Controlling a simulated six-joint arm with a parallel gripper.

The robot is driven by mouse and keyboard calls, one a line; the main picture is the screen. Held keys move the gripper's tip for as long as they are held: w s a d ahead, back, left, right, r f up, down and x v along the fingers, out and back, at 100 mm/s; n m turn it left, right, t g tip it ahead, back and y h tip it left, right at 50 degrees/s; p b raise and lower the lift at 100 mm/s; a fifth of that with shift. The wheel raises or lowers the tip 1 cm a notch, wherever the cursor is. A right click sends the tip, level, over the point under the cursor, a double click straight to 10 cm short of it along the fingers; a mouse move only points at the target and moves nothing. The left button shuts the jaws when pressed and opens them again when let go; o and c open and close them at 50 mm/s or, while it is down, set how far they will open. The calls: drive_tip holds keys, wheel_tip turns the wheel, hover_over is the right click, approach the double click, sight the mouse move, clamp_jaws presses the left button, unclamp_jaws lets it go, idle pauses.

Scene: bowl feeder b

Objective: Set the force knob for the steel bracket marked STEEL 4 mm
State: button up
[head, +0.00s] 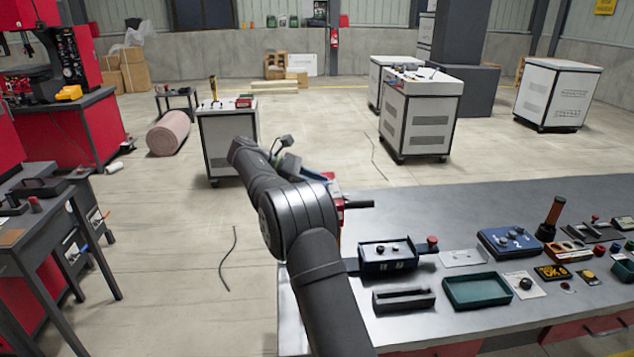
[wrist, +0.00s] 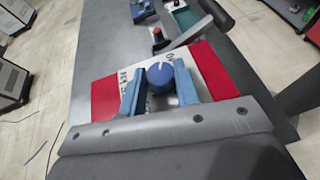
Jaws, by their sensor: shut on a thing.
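A round blue knob (wrist: 160,76) stands on a white label plate (wrist: 120,72) in the wrist view. The plate lies on a red panel (wrist: 215,70). My gripper (wrist: 159,84) has one blue finger on each side of the knob and is shut on it. Black lettering on the plate is partly covered by the fingers, and I cannot read the knob's setting. In the head view a bit of red (head: 334,190) shows past my arm near the bench's far left corner; my arm hides the knob and gripper there. I cannot make out a bracket marked STEEL 4 mm.
A grey bench (head: 480,220) carries a blue box with a red button (head: 388,256), a black tray (head: 403,300), a green tray (head: 477,290) and a blue numbered block (head: 510,243). A dark lever (wrist: 190,33) lies close beside the red panel. Open floor surrounds the bench's left side.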

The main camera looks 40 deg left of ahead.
drive_tip(key=o, duration=1)
drive_tip(key=shift+r, duration=0.15)
drive_tip(key=shift+r, duration=0.35)
drive_tip(key=r, duration=0.2)
drive_tip(key=d+r, duration=0.1)
drive_tip(key=shift+w+r, duration=0.15)
drive_tip(key=shift+r, duration=0.25)
drive_tip(key=w+d+r, duration=0.1)
drive_tip(key=d+r, duration=0.1)
drive_tip(key=d, duration=0.1)
drive_tip(key=w+d+r, duration=0.1)
drive_tip(key=d+r, duration=0.1)
drive_tip(key=d, duration=0.2)
drive_tip(key=w+d+r, duration=0.1)
drive_tip(key=d+r, duration=0.1)
drive_tip(key=d, duration=0.1)
drive_tip(key=shift+d+r, duration=0.15)
